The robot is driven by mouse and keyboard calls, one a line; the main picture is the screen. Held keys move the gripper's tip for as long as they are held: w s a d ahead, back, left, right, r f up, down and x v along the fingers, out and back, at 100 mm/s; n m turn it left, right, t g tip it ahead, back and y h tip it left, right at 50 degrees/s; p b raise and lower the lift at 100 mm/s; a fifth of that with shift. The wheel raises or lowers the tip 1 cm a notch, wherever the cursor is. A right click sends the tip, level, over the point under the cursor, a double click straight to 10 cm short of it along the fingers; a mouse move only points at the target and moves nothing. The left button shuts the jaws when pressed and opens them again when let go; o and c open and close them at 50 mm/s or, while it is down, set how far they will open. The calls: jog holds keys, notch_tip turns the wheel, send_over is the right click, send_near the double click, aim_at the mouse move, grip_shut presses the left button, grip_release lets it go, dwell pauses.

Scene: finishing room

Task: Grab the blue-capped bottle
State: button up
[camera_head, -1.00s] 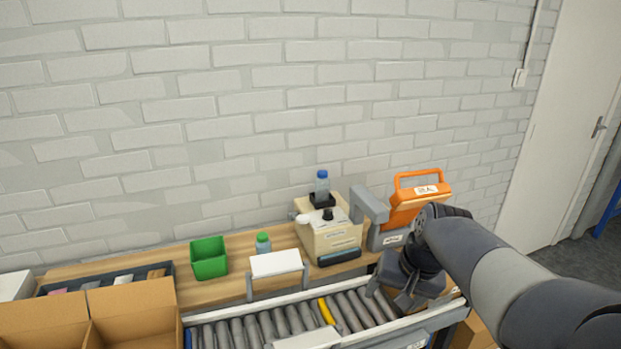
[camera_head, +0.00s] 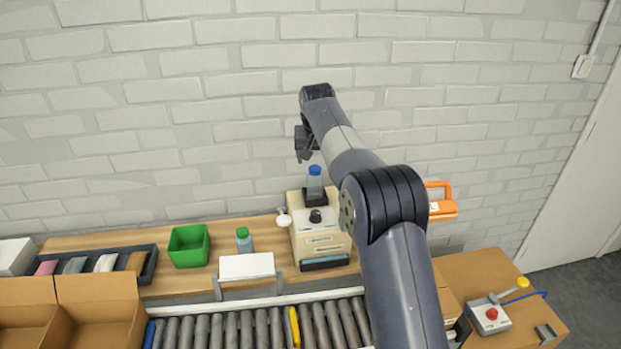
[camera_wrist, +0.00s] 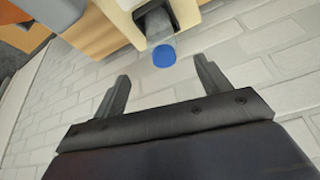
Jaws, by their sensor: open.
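The blue-capped bottle (camera_head: 315,183) stands upright in a dark holder on top of a cream machine (camera_head: 320,240) at the back of the bench. Its blue cap (camera_wrist: 164,56) shows in the wrist view, beyond and between my fingertips. My gripper (camera_head: 304,155) is above the bottle in the head view, close to the wall side. In the wrist view my gripper (camera_wrist: 163,88) is open and empty, with the two fingers spread apart. A gap shows between the fingers and the cap.
A green-capped bottle (camera_head: 244,240), a green bin (camera_head: 189,246) and a white panel (camera_head: 246,266) stand left of the machine. An orange-handled case (camera_head: 441,208) is partly behind my arm. A roller conveyor (camera_head: 250,328) runs in front. The brick wall stands close behind.

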aim_at(315, 169)
jog(key=p+x, duration=0.1)
jog(key=x, duration=0.4)
jog(key=shift+w+a+f, duration=0.15)
jog(key=shift+w+f, duration=0.1)
jog(key=shift+w, duration=0.1)
jog(key=shift+p+x, duration=1.2)
jog(key=shift+x, duration=1.4)
jog(key=shift+w, duration=0.1)
jog(key=shift+r, duration=0.1)
jog(key=c, duration=1.1)
